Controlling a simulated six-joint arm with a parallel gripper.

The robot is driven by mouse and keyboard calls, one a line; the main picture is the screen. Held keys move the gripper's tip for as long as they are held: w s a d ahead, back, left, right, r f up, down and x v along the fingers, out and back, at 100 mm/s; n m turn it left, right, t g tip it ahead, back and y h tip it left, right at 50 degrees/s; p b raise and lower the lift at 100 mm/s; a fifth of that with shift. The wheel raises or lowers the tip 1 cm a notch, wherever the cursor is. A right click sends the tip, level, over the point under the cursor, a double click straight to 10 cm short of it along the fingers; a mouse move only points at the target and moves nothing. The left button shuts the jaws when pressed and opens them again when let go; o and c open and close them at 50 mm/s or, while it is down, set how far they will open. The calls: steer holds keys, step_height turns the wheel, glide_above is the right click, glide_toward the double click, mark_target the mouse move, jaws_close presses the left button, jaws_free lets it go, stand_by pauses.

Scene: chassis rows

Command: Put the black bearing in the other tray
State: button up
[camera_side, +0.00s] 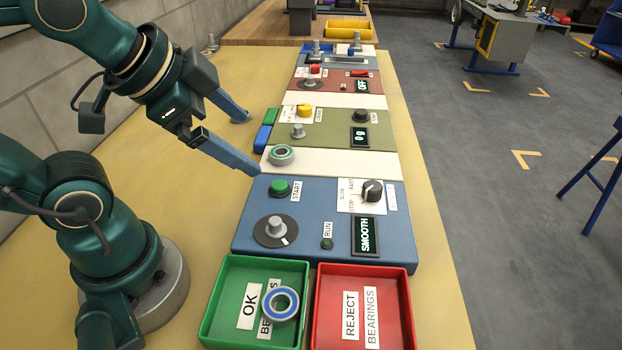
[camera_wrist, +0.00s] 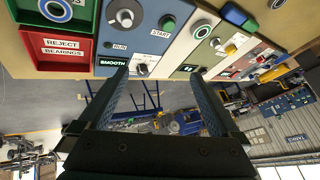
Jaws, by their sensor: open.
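I see no black bearing. A bearing with a blue ring and metal rims (camera_side: 280,303) lies in the green OK tray (camera_side: 207,318), at its right side over the label. It also shows at the top left of the wrist view (camera_wrist: 56,9). A second bearing, with a green ring (camera_side: 281,155), sits on a pale strip between the blue and olive panels. The red reject tray (camera_side: 394,325) beside the OK tray is empty. My gripper (camera_side: 248,145) is open and empty, left of the panels near the green-ringed bearing; its two fingers (camera_wrist: 160,82) are spread apart.
The blue panel (camera_side: 325,195) has knobs, a green start button (camera_side: 280,188) and a display reading SMOOTH (camera_side: 367,235). Olive (camera_side: 335,128) and red-brown panels stretch behind. Small green and blue blocks (camera_side: 264,137) lie left of the olive panel.

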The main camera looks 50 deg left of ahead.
steer(key=w+a+r+m+t+y, duration=0.2)
steer(key=w+a+r+m+y, duration=0.2)
steer(key=w+a+m, duration=0.7)
steer(key=m+g+y, duration=0.2)
steer(key=m+g, duration=0.3)
steer(key=m, duration=0.3)
glide_above(240, 129)
step_height(240, 129, down, 19)
steer(key=shift+r, duration=0.2)
steer(key=shift+x, duration=2.45)
steer(key=shift+a+r, duration=0.15)
jaws_close()
